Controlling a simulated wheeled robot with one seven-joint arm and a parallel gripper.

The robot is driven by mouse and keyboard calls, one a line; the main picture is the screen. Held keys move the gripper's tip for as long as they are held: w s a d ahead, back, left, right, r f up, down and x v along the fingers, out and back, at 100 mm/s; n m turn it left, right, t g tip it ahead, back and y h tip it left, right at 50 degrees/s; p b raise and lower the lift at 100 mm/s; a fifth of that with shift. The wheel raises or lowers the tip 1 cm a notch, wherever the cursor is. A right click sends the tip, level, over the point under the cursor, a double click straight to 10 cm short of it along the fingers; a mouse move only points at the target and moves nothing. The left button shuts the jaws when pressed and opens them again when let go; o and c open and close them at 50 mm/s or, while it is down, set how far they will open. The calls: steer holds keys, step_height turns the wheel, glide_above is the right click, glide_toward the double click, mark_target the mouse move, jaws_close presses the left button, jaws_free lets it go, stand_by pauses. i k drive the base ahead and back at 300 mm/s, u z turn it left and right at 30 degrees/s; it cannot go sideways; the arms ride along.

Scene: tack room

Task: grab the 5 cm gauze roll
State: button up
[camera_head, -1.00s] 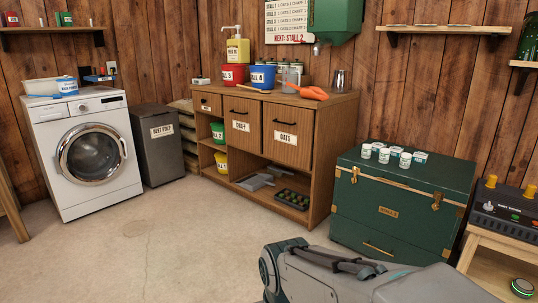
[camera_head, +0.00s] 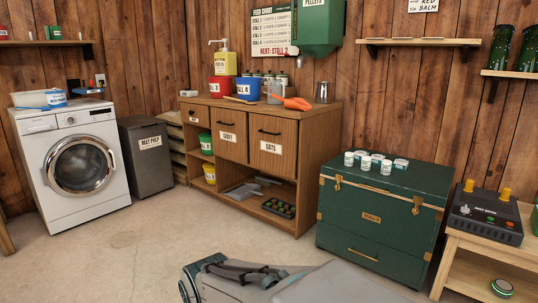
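Several small white rolls or tubs with coloured labels (camera_head: 364,163) stand in a cluster on top of the green trunk (camera_head: 340,207). Flatter white boxes (camera_head: 400,164) lie behind and beside them. The labels are too small to read, so I cannot tell which one is the 5 cm gauze roll. A grey part of my own arm shows at the bottom centre, in front of the trunk and cabinet. My gripper's fingers are not in view.
A wooden cabinet (camera_head: 318,150) with buckets and an orange scoop (camera_head: 293,104) stands left of the trunk. A low wooden table (camera_head: 462,244) with a black control box (camera_head: 487,216) stands right. Bare concrete floor (camera_head: 130,265) lies at the front left.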

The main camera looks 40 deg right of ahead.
mark_target(349, 160)
steer(key=z, duration=0.2)
steer(key=i, duration=1.65)
steer(key=z, duration=0.7)
steer(key=i, duration=1.35)
steer(key=z, duration=1.95)
steer(key=i, duration=0.8)
steer(key=z, duration=0.8)
